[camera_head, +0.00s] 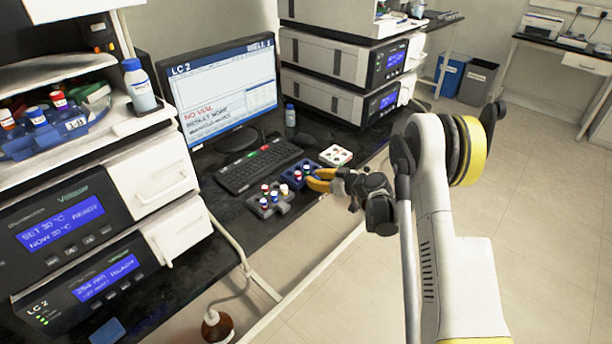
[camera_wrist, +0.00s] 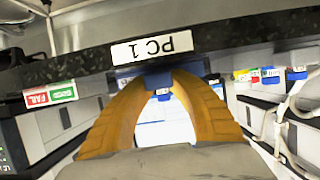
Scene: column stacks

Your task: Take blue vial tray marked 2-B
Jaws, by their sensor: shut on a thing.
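A small blue vial tray (camera_head: 292,179) with a few capped vials sits near the front edge of the dark bench, in front of the keyboard. My gripper (camera_head: 318,180), with orange-yellow fingers, reaches in from the right and is shut on this tray. In the wrist view my gripper (camera_wrist: 163,80) closes on a blue part of the blue tray (camera_wrist: 158,79) just at the bench edge. Its marking is not readable, so I cannot tell whether it says 2-B.
A grey vial tray (camera_head: 268,203) stands close on the left of the held tray, and a white tray (camera_head: 336,155) behind it. The keyboard (camera_head: 258,166) is behind. Another blue tray (camera_head: 22,147) sits on the left shelf.

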